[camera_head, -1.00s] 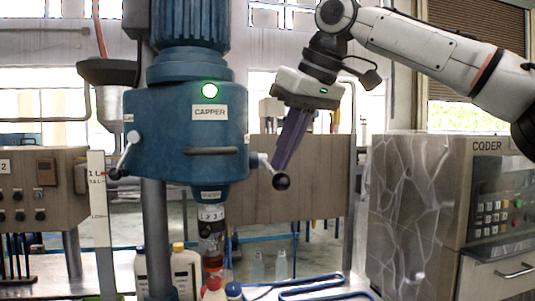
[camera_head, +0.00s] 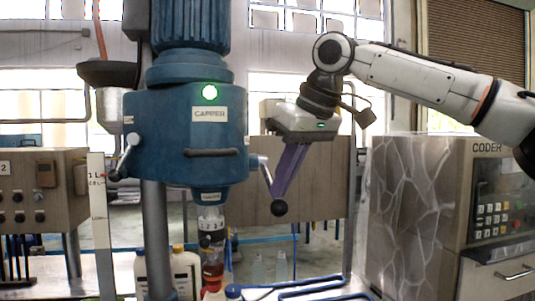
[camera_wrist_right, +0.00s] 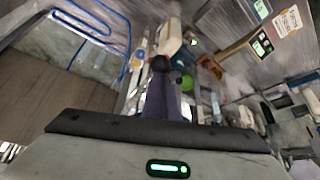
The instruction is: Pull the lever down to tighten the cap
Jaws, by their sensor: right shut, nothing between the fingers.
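The blue capper (camera_head: 185,135) stands at the left centre with a green light lit. Its right lever (camera_head: 267,180) slants down to the right and ends in a black knob (camera_head: 279,208). A bottle with red contents (camera_head: 212,255) stands upright under the capper head. My right gripper (camera_head: 277,192) points down with shut purple fingers against or very near the lever, just above the knob; exact contact cannot be told. In the right wrist view the shut fingers (camera_wrist_right: 165,100) reach toward the dark knob (camera_wrist_right: 159,63). My left gripper is not in view.
A second lever (camera_head: 126,157) is on the capper's left side. White bottles (camera_head: 185,272) and clear bottles (camera_head: 281,266) stand on the bench below. The coder machine (camera_head: 420,210) is at the right. A blue tube (camera_head: 310,287) lies on the bench.

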